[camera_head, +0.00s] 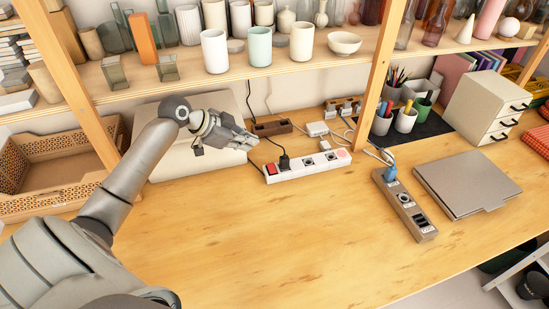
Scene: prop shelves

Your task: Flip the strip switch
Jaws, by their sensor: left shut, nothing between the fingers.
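A white power strip (308,166) lies on the wooden desk, right of the middle of the head view. A red rocker switch (271,170) sits at its left end. A black plug (284,162) stands in the socket beside the switch. My left gripper (254,141) is shut and empty. It shows just behind and to the left of the switch, seemingly apart from it; its exact height above the desk is hard to tell. My right gripper is not in view.
Shelf posts (370,75) and a shelf of cups rise behind. The front desk is clear.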

